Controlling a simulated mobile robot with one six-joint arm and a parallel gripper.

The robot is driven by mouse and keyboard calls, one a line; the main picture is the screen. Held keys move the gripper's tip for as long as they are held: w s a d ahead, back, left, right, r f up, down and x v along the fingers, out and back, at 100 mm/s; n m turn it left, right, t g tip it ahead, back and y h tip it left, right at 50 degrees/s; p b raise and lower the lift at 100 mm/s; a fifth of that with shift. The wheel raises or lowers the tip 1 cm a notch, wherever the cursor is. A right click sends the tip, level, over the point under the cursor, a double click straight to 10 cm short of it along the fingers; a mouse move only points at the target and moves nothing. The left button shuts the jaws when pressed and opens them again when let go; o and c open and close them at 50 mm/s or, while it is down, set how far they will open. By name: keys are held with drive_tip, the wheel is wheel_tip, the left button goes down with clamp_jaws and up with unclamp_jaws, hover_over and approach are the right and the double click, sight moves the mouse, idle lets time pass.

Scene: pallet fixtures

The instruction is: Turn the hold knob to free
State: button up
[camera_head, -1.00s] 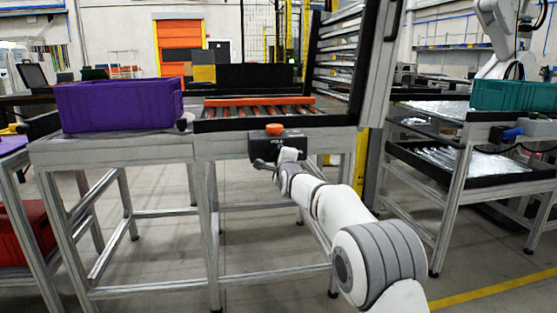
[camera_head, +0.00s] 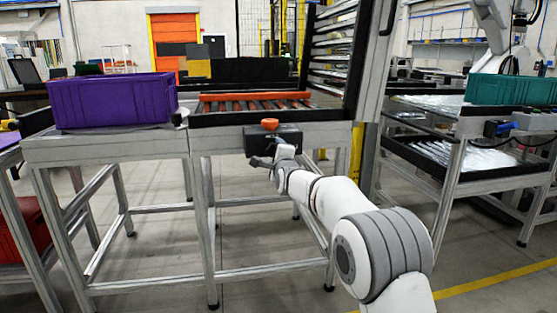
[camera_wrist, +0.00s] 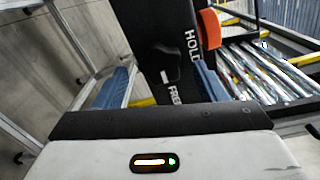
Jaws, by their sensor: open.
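A dark control box (camera_head: 291,134) is mounted on the front of the roller table, with an orange button (camera_head: 270,124) on top. In the wrist view, the box face (camera_wrist: 150,22) bears the words HOLD and FREE. The dark hold knob (camera_wrist: 165,64) sticks out beside these words; I cannot tell which word it points to. My gripper (camera_head: 262,163) is in front of the box, at its lower part. In the wrist view my gripper (camera_wrist: 163,86) is open, with one blue finger on each side of the knob. I cannot tell whether they touch it.
A purple crate (camera_head: 112,101) stands on the table to the left. Rollers with an orange bar (camera_head: 256,96) lie behind the box. A teal crate (camera_head: 512,90) stands on the right rack. Floor under the tables is mostly open between the legs.

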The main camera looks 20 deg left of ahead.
drive_tip(key=v, duration=0.6)
drive_tip(key=shift+p, duration=0.4)
drive_tip(key=s+d+r+n+g+h+p, duration=0.25)
drive_tip(key=s+d+r+p, duration=0.25)
drive_tip(key=d+p, duration=0.3)
drive_tip(key=s+d+r+n+g+h+p, duration=0.1)
drive_tip(key=s+d+r+n+h+p, duration=0.25)
drive_tip(key=d, duration=0.75)
drive_tip(key=s+d+r+n+g+h+p, duration=0.1)
drive_tip(key=s+d+r+n+g+p, duration=0.1)
drive_tip(key=s+d+r+p, duration=0.55)
drive_tip(key=s+d+r+n+g+h+p, duration=0.1)
drive_tip(key=s+d+r+n+g+p, duration=0.1)
drive_tip(key=s+d+p, duration=0.6)
drive_tip(key=s+d+r+n+g+h+p, duration=0.1)
drive_tip(key=s+d+n+g+p, duration=0.3)
drive_tip(key=s, duration=1.3)
drive_tip(key=d+r+g+p, duration=0.1)
drive_tip(key=d+p, duration=0.3)
drive_tip(key=d, duration=0.1)
drive_tip(key=shift+s+h+p, duration=0.3)
drive_tip(key=shift+s, duration=0.1)
